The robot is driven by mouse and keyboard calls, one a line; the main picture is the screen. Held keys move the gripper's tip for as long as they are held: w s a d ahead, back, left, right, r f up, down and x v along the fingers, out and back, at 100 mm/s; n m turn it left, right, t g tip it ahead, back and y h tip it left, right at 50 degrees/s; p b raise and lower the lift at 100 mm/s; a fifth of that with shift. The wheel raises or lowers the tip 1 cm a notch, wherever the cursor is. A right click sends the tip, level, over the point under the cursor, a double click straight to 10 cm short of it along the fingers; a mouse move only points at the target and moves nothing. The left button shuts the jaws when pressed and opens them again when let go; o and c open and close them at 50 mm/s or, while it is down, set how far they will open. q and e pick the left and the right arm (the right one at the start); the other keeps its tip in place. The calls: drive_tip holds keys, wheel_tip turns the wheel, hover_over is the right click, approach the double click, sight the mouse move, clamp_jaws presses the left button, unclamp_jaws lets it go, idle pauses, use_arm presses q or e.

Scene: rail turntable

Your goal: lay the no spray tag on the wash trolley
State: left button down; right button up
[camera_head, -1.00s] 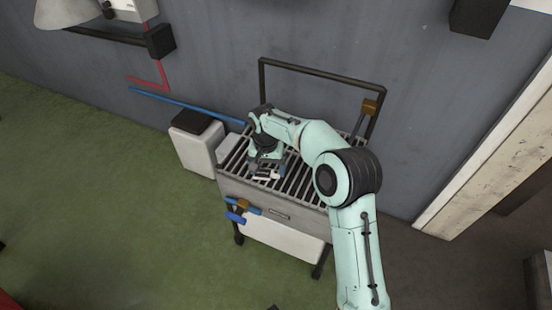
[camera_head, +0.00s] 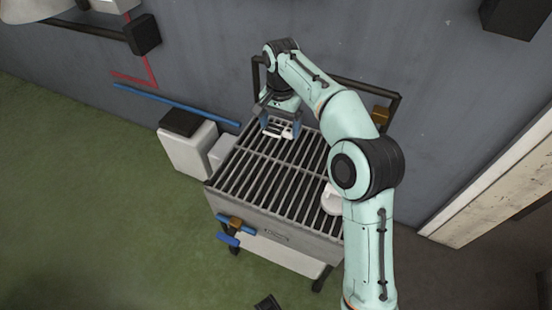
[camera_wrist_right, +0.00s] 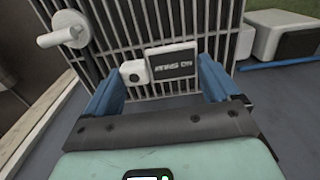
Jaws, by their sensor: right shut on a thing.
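The wash trolley (camera_head: 262,231) is a grey cart with a slatted, grate-like top, standing by the wall. My right gripper (camera_head: 281,126) is over its far part, near the back rail. It is shut on the no spray tag (camera_head: 273,131), a small white piece with a dark lettered face. In the right wrist view the tag (camera_wrist_right: 172,65) sits between the blue fingers of my right gripper (camera_wrist_right: 163,78), with the slats behind it. I cannot tell whether the tag touches the slats. My left gripper is not in view.
A white round-ended object (camera_head: 332,200) is on the trolley's right side, partly behind my arm. A white bin with a dark lid (camera_head: 186,150) stands left of the trolley. A dark rail (camera_head: 350,80) rises at its back. The near slats are clear.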

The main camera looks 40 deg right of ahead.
drive_tip(key=b, duration=0.3)
hover_over(279, 172)
wheel_tip(279, 172, down, 13)
drive_tip(key=shift+s+f, duration=0.1)
drive_tip(key=shift+f, duration=0.05)
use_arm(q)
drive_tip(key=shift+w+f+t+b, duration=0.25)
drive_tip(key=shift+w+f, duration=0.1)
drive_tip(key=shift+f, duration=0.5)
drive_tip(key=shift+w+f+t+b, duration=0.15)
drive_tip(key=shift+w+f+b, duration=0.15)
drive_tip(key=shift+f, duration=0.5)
use_arm(e)
drive_tip(key=shift+f, duration=3.05)
drive_tip(key=o, duration=0.7)
drive_tip(key=shift+f, duration=0.15)
drive_tip(key=shift+o, duration=0.2)
use_arm(q)
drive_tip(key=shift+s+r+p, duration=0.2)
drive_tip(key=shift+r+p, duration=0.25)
drive_tip(key=shift+p, duration=0.15)
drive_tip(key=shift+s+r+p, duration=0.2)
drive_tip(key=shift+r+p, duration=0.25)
drive_tip(key=shift+p, duration=0.15)
use_arm(e)
wheel_tip(279, 172, up, 12)
drive_tip(key=shift+r, duration=0.2)
